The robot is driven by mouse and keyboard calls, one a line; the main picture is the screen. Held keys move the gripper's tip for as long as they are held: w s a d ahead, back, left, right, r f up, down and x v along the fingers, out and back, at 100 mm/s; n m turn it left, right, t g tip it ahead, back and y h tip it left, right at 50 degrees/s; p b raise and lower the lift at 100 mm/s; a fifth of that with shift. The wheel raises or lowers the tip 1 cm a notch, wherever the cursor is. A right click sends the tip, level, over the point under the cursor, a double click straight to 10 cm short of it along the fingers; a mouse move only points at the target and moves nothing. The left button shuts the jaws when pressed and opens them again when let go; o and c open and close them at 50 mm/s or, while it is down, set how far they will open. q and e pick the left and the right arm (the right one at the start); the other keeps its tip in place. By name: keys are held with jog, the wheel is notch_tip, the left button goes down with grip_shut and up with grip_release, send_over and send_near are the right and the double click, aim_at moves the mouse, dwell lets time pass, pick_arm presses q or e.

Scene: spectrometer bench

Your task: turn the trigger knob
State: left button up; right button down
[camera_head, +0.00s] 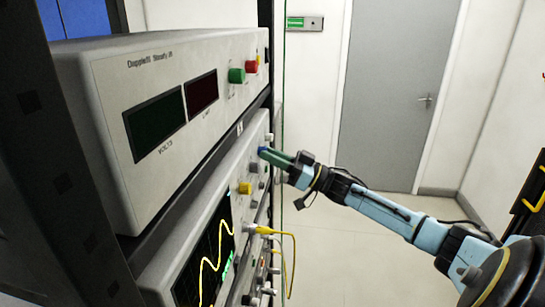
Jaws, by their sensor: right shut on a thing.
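My right gripper (276,156) reaches in from the right at the upper right part of the lower instrument's front panel. Its green-tipped fingers are shut on a small blue knob (262,150), which is mostly hidden by the fingers. No label for the trigger knob can be read from here, so I cannot tell its name from print. The lower instrument (170,262) is an oscilloscope with a dark screen (204,262) and a yellow trace. A yellow knob (245,188) sits on the panel below and left of the gripper. My left gripper is not in view.
Above is a box (110,75) with two dark displays, a green knob (237,75) and a red knob (252,67). Yellow cables (292,250) stick out from the lower panel. A dark rack post (45,150) stands at left. Floor (370,260) is clear.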

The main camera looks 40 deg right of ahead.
jog(key=n+g+b, duration=0.3)
jog(key=n, duration=0.5)
jog(key=n+g+y+b, duration=0.1)
jog(key=n+g+b, duration=0.2)
jog(key=n, duration=0.6)
jog(key=r+n+g+y+b, duration=0.1)
jog(key=n+g+b, duration=0.2)
jog(key=n+b, duration=0.2)
jog(key=shift+w+d+n+g, duration=0.15)
jog(key=shift+d+n, duration=0.05)
jog(key=shift+n, duration=0.65)
jog(key=shift+w+d+n+g, duration=0.15)
jog(key=shift+d+n, duration=0.05)
jog(key=shift+n, duration=0.65)
jog(key=c, duration=1.3)
grip_release()
